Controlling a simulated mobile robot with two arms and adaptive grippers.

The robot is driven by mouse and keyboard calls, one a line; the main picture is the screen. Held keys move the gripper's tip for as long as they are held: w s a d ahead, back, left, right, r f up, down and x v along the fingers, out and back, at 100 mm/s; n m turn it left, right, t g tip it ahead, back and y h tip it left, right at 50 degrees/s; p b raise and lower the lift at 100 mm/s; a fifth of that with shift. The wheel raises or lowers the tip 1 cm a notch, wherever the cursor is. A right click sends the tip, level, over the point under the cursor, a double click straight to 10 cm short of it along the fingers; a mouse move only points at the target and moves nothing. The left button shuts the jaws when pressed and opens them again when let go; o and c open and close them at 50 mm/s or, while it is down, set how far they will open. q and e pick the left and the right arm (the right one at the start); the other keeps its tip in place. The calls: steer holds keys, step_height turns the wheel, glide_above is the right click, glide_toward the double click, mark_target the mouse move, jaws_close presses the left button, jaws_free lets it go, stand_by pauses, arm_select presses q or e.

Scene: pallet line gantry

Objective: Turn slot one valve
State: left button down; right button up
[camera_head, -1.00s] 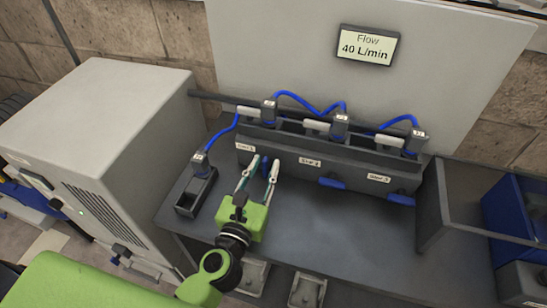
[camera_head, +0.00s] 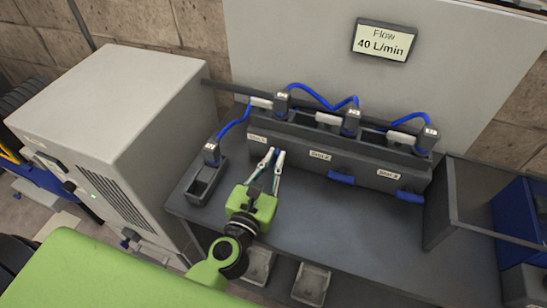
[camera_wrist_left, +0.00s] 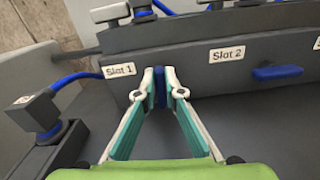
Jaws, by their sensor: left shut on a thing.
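The slot one valve is a blue handle (camera_wrist_left: 160,87) on the front of the grey manifold (camera_wrist_left: 195,75), just right of the "Slot 1" label (camera_wrist_left: 119,70). In the left wrist view it stands upright between my fingertips. My left gripper (camera_head: 274,154) is shut on this handle, one finger on each side. In the head view the fingers mostly hide the handle. The slot 2 handle (camera_head: 341,178) and slot 3 handle (camera_head: 410,196) lie roughly level along the front. My right gripper is not in view.
A flow display (camera_head: 384,42) reads 40 L/min. Blue cables link connectors along the manifold's top. A connector in a small grey holder (camera_head: 205,185) stands left of my gripper. A grey cabinet (camera_head: 110,100) is at the left. The bench top (camera_head: 330,220) in front is clear.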

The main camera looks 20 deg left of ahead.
arm_select(q)
steer(key=m+p, duration=0.1)
steer(key=m, duration=0.1)
steer(key=m+p, duration=0.1)
steer(key=m, duration=0.1)
steer(key=shift+d+r+p, duration=0.1)
steer(key=shift+d+p, duration=0.2)
steer(key=m+p, duration=0.1)
steer(key=m, duration=0.1)
steer(key=m+p, duration=0.2)
steer(key=m, duration=0.1)
steer(key=shift+d+f+m, duration=0.25)
steer(key=shift+m, duration=0.05)
steer(key=m, duration=0.1)
steer(key=m+p, duration=0.1)
steer(key=m, duration=0.1)
steer(key=shift+d+f+m+p, duration=0.15)
steer(key=shift+f+m+p, duration=0.1)
steer(key=shift+m+p, duration=0.1)
steer(key=shift+f+m+p, duration=0.15)
steer(key=shift+m+p, duration=0.2)
steer(key=shift+m, duration=0.55)
steer(key=shift+f+m+p, duration=0.15)
steer(key=shift+m+p, duration=0.2)
steer(key=shift+m, duration=0.5)
steer(key=c, duration=2.1)
jaws_free()
steer(key=shift+c, duration=0.2)
steer(key=shift+w+f, duration=0.1)
steer(key=shift+f, duration=0.05)
